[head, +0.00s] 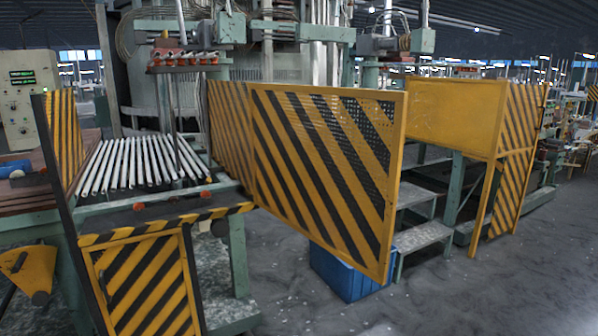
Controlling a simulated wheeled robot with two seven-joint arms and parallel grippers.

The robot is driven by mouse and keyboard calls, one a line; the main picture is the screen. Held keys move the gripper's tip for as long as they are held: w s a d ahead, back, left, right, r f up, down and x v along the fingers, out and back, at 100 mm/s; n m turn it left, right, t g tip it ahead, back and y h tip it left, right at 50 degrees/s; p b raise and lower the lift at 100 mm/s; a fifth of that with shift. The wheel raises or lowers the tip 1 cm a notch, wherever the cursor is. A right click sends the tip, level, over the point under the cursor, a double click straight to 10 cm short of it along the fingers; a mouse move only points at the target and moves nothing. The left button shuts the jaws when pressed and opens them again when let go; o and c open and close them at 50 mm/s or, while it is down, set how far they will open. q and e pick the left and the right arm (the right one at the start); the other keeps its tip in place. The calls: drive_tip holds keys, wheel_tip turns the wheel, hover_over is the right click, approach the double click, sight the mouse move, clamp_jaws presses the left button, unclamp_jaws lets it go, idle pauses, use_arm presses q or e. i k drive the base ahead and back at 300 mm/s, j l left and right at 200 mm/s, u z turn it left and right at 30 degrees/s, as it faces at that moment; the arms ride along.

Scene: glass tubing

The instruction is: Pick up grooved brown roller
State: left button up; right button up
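I cannot make out a grooved brown roller for certain in the head view. Two small orange-red round parts, one left (138,206) and one right (205,195), sit near the front edge of the machine bed, too small to show any grooves. Several pale tubes (140,162) lie side by side on that bed. Neither of my grippers is in view.
A large striped yellow-black panel (320,165) stands in the middle, with a blue crate (345,272) at its foot. Grey steps (423,236) stand behind it. A striped gate (145,285) fronts the bed. Grey floor (480,295) is open at the lower right.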

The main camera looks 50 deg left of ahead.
sight(173, 200)
drive_tip(key=i+u, duration=0.1)
drive_tip(key=u, duration=0.7)
drive_tip(key=i+l+u, duration=0.15)
drive_tip(key=u, duration=0.3)
drive_tip(key=l+u, duration=0.1)
drive_tip(key=u, duration=0.3)
drive_tip(key=i+l+u, duration=0.1)
drive_tip(key=u, duration=0.3)
